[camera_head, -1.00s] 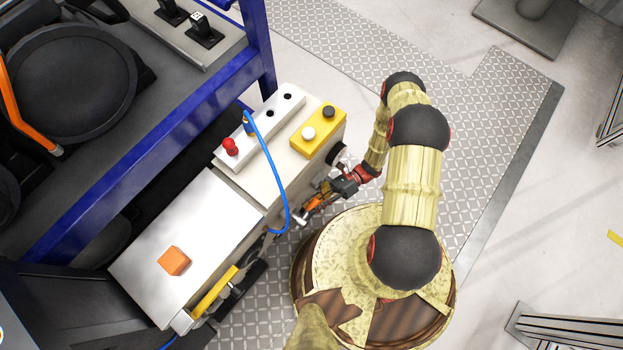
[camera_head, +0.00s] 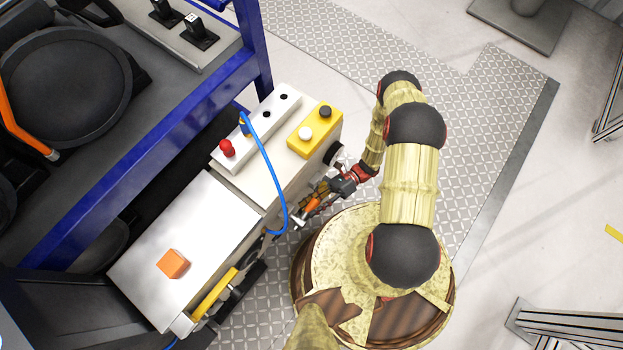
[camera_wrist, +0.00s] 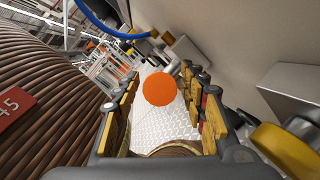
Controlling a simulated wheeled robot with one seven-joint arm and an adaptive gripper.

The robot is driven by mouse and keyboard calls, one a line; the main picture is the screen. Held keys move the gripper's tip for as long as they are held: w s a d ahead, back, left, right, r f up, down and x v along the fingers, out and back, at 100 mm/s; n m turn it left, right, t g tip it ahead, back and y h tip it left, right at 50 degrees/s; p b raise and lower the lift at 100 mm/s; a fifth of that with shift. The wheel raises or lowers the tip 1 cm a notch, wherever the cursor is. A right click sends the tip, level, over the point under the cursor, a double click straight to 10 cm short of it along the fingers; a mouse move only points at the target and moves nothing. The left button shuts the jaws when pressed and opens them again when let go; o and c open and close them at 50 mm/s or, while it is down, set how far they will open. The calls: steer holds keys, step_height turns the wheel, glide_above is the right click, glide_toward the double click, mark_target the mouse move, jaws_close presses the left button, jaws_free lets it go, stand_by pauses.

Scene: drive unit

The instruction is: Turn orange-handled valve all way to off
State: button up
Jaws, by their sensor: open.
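The valve's orange handle (camera_head: 313,205) shows at the side of the pale cabinet, just beyond my gripper (camera_head: 322,191) in the head view. In the wrist view the orange handle (camera_wrist: 159,88) appears end-on as a round orange disc between the two fingers of my gripper (camera_wrist: 163,105). The fingers stand apart on both sides of it, with visible gaps, so the gripper is open and not clamped on it. The valve body behind the handle is mostly hidden, and its angle is hard to tell.
The cabinet (camera_head: 233,190) carries a yellow button box (camera_head: 315,129), a red knob (camera_head: 227,148) and an orange block (camera_head: 173,264). A blue hose (camera_head: 270,165) loops down near the handle. A yellow part (camera_wrist: 285,150) is close to the right finger. Metal floor plating (camera_head: 470,150) is clear at right.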

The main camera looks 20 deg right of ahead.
steer(key=v, duration=1.2)
steer(key=shift+f, duration=0.1)
stand_by(0.4)
